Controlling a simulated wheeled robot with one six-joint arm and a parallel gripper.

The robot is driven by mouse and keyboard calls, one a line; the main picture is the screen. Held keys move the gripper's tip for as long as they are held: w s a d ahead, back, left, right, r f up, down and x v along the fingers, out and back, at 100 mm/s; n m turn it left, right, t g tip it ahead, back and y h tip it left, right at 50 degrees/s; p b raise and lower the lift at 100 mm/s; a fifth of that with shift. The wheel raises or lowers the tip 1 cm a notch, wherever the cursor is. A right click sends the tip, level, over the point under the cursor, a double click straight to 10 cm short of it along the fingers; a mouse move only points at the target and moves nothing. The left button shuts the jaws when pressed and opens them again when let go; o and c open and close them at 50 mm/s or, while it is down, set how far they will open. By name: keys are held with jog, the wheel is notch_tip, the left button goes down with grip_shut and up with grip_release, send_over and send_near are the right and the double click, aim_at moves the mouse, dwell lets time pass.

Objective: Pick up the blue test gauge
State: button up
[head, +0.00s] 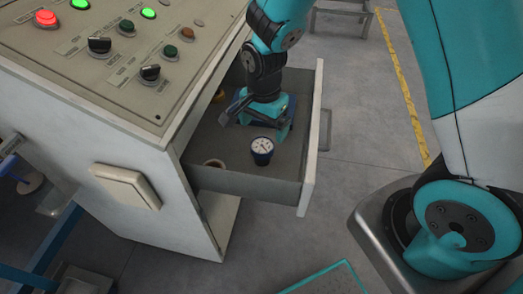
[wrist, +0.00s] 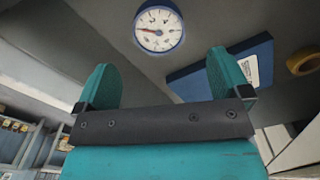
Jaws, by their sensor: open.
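The blue test gauge (head: 262,150), with a round white dial, sits in the open drawer, towards its front end in the head view. In the wrist view the gauge (wrist: 158,28) shows at the top, beyond the gap between the fingers. My gripper (head: 266,128) is inside the drawer space, just above the gauge in the picture. It is open and empty; both teal fingers show apart in the wrist view (wrist: 160,72), and the gauge is not between them. The head view partly hides the fingers behind the gripper body.
The drawer (head: 245,185) has raised walls around the gripper. A flat blue item with a white label (wrist: 222,66) lies near the gauge. A tape-like ring (head: 213,163) lies at the drawer's left side. The control panel cabinet (head: 120,60) stands left of the drawer.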

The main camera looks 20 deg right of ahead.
aim_at(262, 145)
jog(key=f, duration=0.7)
jog(key=shift+s+a, duration=0.2)
jog(key=shift+a, duration=0.05)
jog(key=c, duration=1)
jog(key=shift+c, duration=0.3)
jog(key=shift+r, duration=0.1)
